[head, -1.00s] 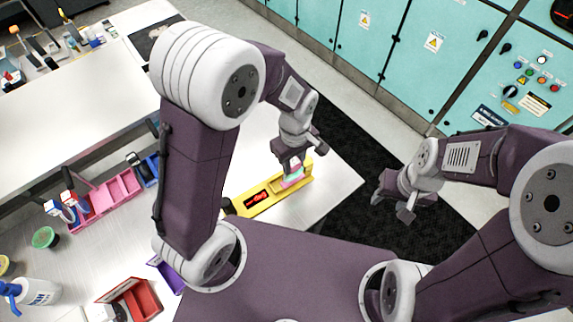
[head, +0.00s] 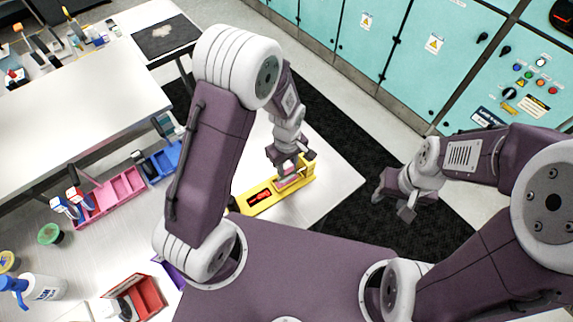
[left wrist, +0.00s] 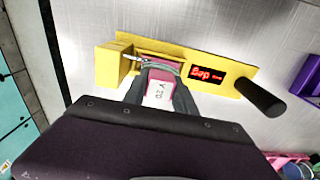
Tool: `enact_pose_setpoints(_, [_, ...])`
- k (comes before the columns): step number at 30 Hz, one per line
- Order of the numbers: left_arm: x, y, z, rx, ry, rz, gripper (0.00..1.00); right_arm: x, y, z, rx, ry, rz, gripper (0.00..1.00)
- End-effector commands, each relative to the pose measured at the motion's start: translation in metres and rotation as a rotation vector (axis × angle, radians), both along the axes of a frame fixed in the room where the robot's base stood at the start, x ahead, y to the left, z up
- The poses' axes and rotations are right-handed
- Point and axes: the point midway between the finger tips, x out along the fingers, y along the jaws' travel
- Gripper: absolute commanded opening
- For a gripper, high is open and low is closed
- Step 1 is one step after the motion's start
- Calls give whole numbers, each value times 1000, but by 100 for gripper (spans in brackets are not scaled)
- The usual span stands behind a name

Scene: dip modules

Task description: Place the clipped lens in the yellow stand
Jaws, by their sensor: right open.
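The yellow stand (head: 248,209), a long base with a red-lit display, lies on the white table. In the left wrist view the stand (left wrist: 110,67) has a raised block at its left end. My left gripper (head: 286,172) is over the stand's far end. Its fingers (left wrist: 160,98) are on both sides of the pink and white clip of the clipped lens (left wrist: 157,93), holding it at the stand beside the raised block. The lens itself is mostly hidden; I cannot tell whether it is seated. My right gripper (head: 394,199) is open and empty, right of the table.
A dark cylinder (left wrist: 261,97) sticks out at the stand's display end. Pink (head: 110,200) and blue (head: 163,163) bins, a red tray (head: 150,295) and a pump bottle (head: 42,288) stand on the left.

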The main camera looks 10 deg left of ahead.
Motion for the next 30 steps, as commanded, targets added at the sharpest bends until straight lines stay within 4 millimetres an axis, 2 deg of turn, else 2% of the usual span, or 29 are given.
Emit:
enact_pose_setpoints(1, [0, 0, 0, 0, 0, 0, 46, 0, 0, 0, 0, 0, 0, 49])
enact_pose_setpoints(2, [0, 0, 0, 0, 0, 0, 54, 0, 0, 0, 0, 0, 0, 49])
enact_pose_setpoints(10, [0, 0, 0, 0, 0, 0, 54, 0, 0, 0, 0, 0, 0, 49])
enact_pose_setpoints(14, [0, 0, 7, -1, -2, 0, 54, 0, 0, 3, 0, 0, 0, 49])
enact_pose_setpoints(17, [1, -1, 21, -1, -6, 0, 54, 0, 0, -1, 0, 0, 0, 49])
enact_pose_setpoints(27, [1, -1, 98, -1, -6, 0, 54, 0, 0, -9, 0, 0, 0, 49])
enact_pose_setpoints(30, [0, -1, 113, -1, -4, 0, 54, 0, 0, -10, 0, 0, 0, 49])
